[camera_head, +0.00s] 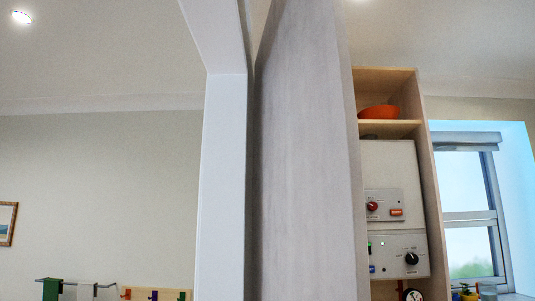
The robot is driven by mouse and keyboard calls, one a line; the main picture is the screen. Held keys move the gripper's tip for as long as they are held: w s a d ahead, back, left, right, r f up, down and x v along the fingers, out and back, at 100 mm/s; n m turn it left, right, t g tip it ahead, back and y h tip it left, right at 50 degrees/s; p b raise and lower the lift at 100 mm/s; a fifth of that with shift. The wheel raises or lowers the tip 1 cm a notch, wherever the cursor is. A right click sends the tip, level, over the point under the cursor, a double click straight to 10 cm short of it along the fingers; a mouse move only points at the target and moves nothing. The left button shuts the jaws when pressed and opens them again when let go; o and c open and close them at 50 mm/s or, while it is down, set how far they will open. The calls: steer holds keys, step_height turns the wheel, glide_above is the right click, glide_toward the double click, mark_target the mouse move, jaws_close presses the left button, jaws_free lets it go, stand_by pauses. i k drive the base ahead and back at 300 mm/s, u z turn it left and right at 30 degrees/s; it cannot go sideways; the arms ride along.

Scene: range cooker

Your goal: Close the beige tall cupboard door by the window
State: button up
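A tall pale grey-beige door panel (305,160) stands in the middle of the head view, seen at a steep angle. To its right is a tall open cupboard (428,190) of light wood, beside the window (468,210). The panel appears to be this cupboard's door, standing open. Its lower part and any handle are out of frame. Inside the cupboard are an orange bowl (379,112) on a shelf and a white boiler-like unit (390,165) with knobs and switches. My gripper is not in view.
A white door frame or post (224,180) stands just left of the panel. A plant pot (467,294) sits by the window.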

mark_target(310, 240)
steer(key=z, duration=2.9)
steer(key=k, duration=2.1)
steer(key=u, duration=1.1)
